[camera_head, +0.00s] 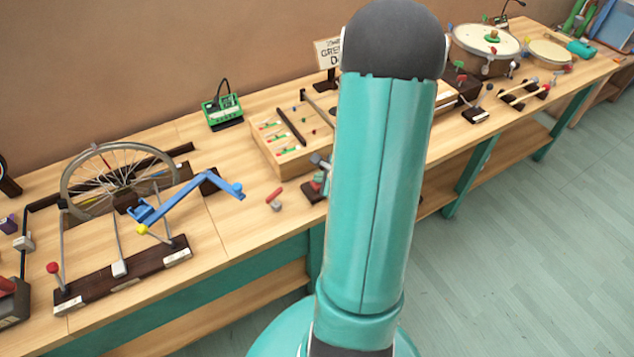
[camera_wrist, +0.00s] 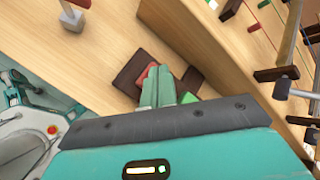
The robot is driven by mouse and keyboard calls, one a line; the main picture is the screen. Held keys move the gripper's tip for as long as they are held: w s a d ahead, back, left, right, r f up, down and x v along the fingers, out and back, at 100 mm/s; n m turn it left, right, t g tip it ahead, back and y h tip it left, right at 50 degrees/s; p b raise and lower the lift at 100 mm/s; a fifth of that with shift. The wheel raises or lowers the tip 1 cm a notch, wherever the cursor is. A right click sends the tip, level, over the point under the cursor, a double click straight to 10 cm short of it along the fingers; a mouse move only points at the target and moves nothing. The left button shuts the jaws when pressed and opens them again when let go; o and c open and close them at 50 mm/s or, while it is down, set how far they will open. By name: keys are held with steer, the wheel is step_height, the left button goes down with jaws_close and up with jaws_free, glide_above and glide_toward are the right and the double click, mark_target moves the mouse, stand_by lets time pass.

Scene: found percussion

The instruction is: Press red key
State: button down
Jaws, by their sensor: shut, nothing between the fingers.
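My gripper (camera_wrist: 158,84) shows in the wrist view with its two teal fingers together and nothing between them. A small red piece (camera_wrist: 146,73), apparently the red key, shows just beyond the fingertips, partly hidden by them. It sits by a dark brown base (camera_wrist: 132,72). I cannot tell whether the fingertips touch it. A small green piece (camera_wrist: 190,97) shows to the right of the fingers. In the head view, my arm hides most of this spot; only part of a dark base (camera_head: 312,193) shows at its left.
A wooden box (camera_wrist: 185,35) stands close beside the fingers. A grey-headed hammer (camera_wrist: 298,90) is at the right. A wheel (camera_head: 120,180) and blue crank (camera_head: 190,200) stand further left.

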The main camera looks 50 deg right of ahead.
steer(key=shift+f, duration=0.45)
stand_by(0.3)
steer(key=shift+r, duration=1)
steer(key=shift+r, duration=0.1)
steer(key=shift+r, duration=2.4)
